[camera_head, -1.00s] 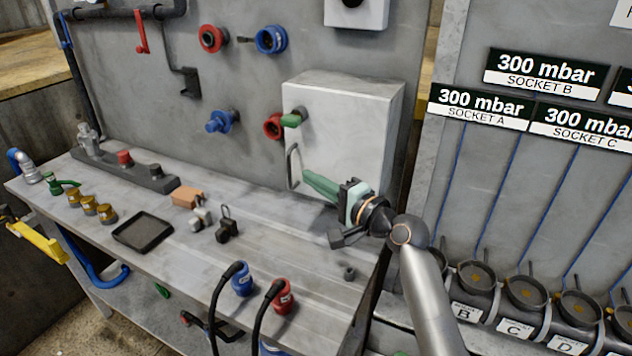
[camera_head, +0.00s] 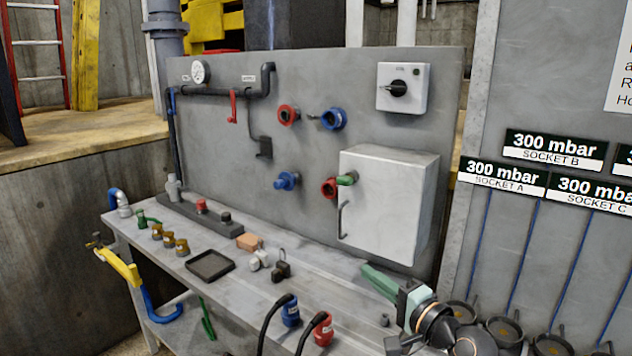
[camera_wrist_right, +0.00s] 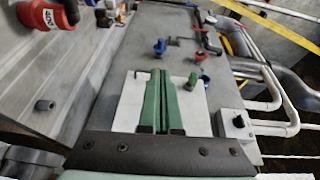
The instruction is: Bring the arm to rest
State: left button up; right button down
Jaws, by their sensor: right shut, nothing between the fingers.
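My right gripper (camera_head: 379,282), with green fingers, is in the lower right of the head view, above the right end of the grey workbench (camera_head: 335,275). Its fingers are together with nothing between them and point up and left, below the white box (camera_head: 388,205). In the right wrist view the two green fingers (camera_wrist_right: 157,100) lie side by side in front of the white box (camera_wrist_right: 126,100). No contact with the box can be made out. My left gripper is not in view.
Red and blue hose couplings (camera_head: 322,328) stand at the bench's front. A black tray (camera_head: 210,265) and several small fittings lie to the left. A panel with a rotary switch (camera_head: 403,88) rises behind. Black round sockets (camera_head: 500,328) line the lower right.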

jog(key=s+d+f+n+g+h, duration=0.2)
jog(key=s+f+h, duration=0.15)
jog(key=f, duration=1.05)
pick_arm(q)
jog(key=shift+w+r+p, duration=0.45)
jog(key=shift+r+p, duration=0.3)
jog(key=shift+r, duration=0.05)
pick_arm(e)
jog(key=s+d+f+n+g+h, duration=0.1)
jog(key=s+f+n, duration=0.4)
jog(key=s+f, duration=0.5)
jog(key=s+d+f+n+g+h, duration=0.2)
jog(key=s+f+n, duration=0.4)
jog(key=s, duration=1.2)
notch_tip(320, 180, down, 4)
jog(key=shift+s+d+f+g, duration=0.2)
jog(key=shift+d+f+g, duration=0.1)
jog(key=shift+d, duration=0.25)
